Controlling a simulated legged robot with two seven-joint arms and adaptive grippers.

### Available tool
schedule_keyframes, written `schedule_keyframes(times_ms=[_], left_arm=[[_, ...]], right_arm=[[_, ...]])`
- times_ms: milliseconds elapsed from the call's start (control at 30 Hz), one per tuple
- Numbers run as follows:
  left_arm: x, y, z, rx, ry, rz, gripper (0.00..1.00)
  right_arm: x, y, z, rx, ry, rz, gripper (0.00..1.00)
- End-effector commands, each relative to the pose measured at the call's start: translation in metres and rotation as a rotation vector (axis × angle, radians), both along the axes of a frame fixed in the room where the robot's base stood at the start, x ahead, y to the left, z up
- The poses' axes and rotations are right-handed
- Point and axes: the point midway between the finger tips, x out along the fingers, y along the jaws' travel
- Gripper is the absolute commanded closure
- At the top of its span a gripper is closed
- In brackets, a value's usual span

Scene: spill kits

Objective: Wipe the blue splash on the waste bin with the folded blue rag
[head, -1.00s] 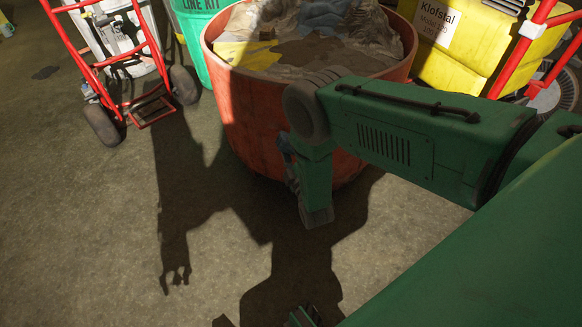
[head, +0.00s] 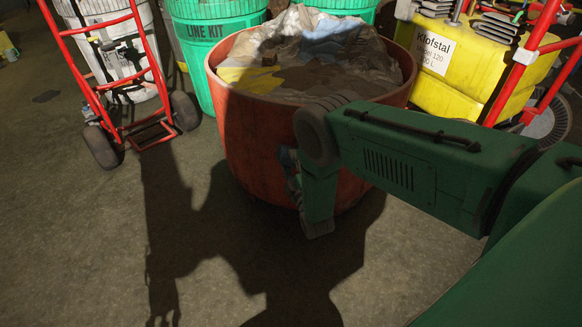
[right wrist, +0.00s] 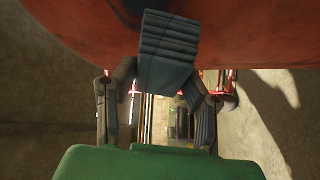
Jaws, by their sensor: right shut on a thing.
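The waste bin is a big round red tub (head: 245,135); its red wall also fills the top of the right wrist view (right wrist: 250,35). A dark blue splash (right wrist: 124,10) shows on that wall, partly hidden behind the rag. The folded blue rag (right wrist: 165,50) is a ribbed, layered pad. My right gripper (right wrist: 163,85) is shut on it, one finger on each side, and the rag overlaps the bin wall beside the splash. I cannot tell whether it touches. In the head view my right arm hides most of this gripper. My left gripper is out of view.
Crumpled sheeting (head: 350,50) and dirt fill the bin. A red hand truck (head: 128,125) with a white drum stands left. A green Line Kit bucket (head: 203,65) stands behind. A yellow Klofstal container (head: 445,75) and another red cart are right. Floor at front left is clear.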

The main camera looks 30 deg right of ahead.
Motion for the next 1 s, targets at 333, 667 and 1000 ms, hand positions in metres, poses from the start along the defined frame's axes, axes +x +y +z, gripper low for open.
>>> schedule_keyframes(times_ms=[333, 667, 1000], left_arm=[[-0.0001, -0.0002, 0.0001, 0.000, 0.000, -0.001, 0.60], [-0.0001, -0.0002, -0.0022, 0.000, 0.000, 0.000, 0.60], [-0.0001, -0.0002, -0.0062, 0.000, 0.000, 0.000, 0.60]], right_arm=[[-0.0004, -0.0029, -0.0016, 0.003, 0.001, -0.001, 0.84], [0.0022, -0.0027, -0.0009, 0.000, 0.000, -0.001, 0.84], [0.0077, -0.0080, -0.0018, 0.002, 0.000, -0.002, 0.84]])
